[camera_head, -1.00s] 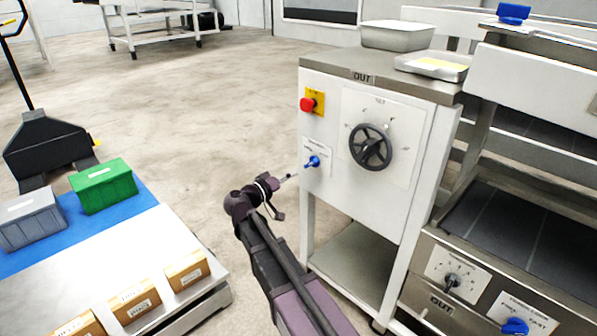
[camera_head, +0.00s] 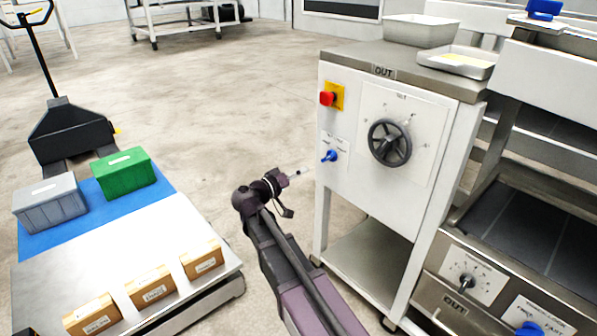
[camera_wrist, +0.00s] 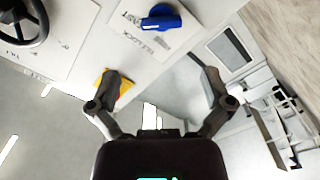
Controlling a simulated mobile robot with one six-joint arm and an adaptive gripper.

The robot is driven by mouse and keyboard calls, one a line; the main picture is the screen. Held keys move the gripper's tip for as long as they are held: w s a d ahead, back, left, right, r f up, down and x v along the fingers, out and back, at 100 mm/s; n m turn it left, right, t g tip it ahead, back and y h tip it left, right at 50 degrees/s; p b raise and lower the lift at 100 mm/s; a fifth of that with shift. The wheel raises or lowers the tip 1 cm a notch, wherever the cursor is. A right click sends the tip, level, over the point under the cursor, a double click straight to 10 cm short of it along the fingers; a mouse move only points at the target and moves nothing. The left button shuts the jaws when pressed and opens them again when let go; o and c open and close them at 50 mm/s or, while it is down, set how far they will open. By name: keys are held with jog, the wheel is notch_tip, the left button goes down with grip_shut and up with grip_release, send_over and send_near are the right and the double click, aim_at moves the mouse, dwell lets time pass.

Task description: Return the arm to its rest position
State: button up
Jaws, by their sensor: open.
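My arm reaches from the bottom of the head view toward the white roller sheeter cabinet (camera_head: 378,195). My gripper (camera_head: 297,173) is just left of the cabinet's front; its fingers are small and hard to make out there. In the wrist view my gripper (camera_wrist: 163,85) is open, its two fingers spread with nothing between them. A blue knob (camera_wrist: 161,17) on the panel is beyond the fingers, apart from them. It also shows in the head view (camera_head: 329,156).
A black handwheel (camera_head: 389,143) and a red button (camera_head: 327,98) are on the cabinet front. A cart with a white top (camera_head: 120,250) stands at left, holding cardboard boxes (camera_head: 151,288), a green bin (camera_head: 124,172) and a grey bin (camera_head: 50,202). Open floor (camera_head: 230,90) lies behind.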

jog(key=shift+d, duration=0.1)
jog(key=s+d+f+g+y+p, duration=0.2)
jog(key=s+d+f+g+y, duration=0.3)
jog(key=s+d+f, duration=0.4)
jog(key=s+f+n+g+y+p, duration=0.1)
jog(key=s+f+g+y+p, duration=0.15)
jog(key=s+y, duration=0.3)
jog(key=s+f+n+g+y+p, duration=0.1)
jog(key=s+f+g+y, duration=0.2)
jog(key=s, duration=0.4)
notch_tip(320, 180, up, 39)
jog(key=y+p, duration=0.1)
jog(key=p, duration=3.7)
jog(key=shift+d+r, duration=0.2)
jog(key=shift+d, duration=0.15)
